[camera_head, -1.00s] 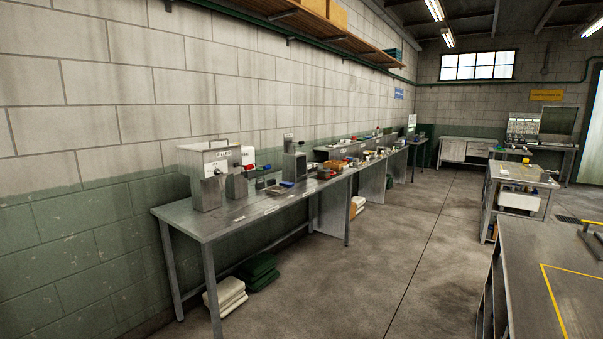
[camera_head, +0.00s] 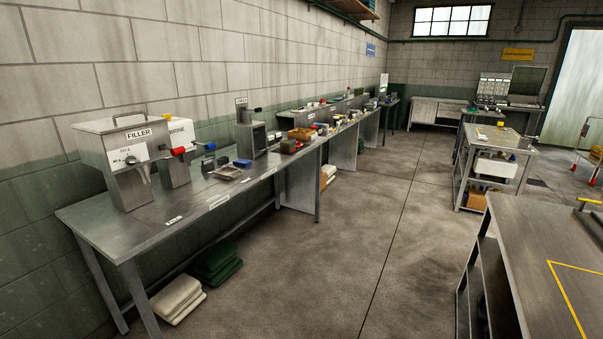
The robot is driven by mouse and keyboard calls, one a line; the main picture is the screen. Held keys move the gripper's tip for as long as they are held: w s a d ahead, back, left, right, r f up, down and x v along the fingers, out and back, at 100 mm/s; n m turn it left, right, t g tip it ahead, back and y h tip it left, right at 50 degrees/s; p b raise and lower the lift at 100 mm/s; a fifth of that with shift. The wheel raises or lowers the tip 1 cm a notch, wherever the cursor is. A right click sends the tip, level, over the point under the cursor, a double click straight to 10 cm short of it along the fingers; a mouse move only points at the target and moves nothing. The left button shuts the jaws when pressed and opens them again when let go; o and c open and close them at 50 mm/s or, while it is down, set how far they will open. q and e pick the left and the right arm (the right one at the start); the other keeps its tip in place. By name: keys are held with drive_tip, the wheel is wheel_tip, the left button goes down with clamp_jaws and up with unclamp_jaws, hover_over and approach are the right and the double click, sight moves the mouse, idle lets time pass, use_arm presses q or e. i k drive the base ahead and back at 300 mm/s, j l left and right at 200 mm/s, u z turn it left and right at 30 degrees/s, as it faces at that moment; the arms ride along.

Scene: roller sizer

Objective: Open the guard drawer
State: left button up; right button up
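I cannot make out the guard drawer in the head view. A long metal bench (camera_head: 140,236) runs along the left wall, with machines on it. The nearest is a box-shaped filler (camera_head: 118,150) with a lid handle and a spout. A grey upright machine (camera_head: 251,138) stands further along the bench. Neither of my grippers is in view.
Folded white cloths (camera_head: 178,298) and green cloths (camera_head: 214,262) lie under the bench. A dark metal table (camera_head: 530,250) with a yellow outline stands at right. A metal trolley (camera_head: 497,145) is beyond it. The floor (camera_head: 350,235) between is clear.

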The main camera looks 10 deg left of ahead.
sight(258, 152)
drive_tip(key=i+j, duration=0.1)
drive_tip(key=i, duration=3)
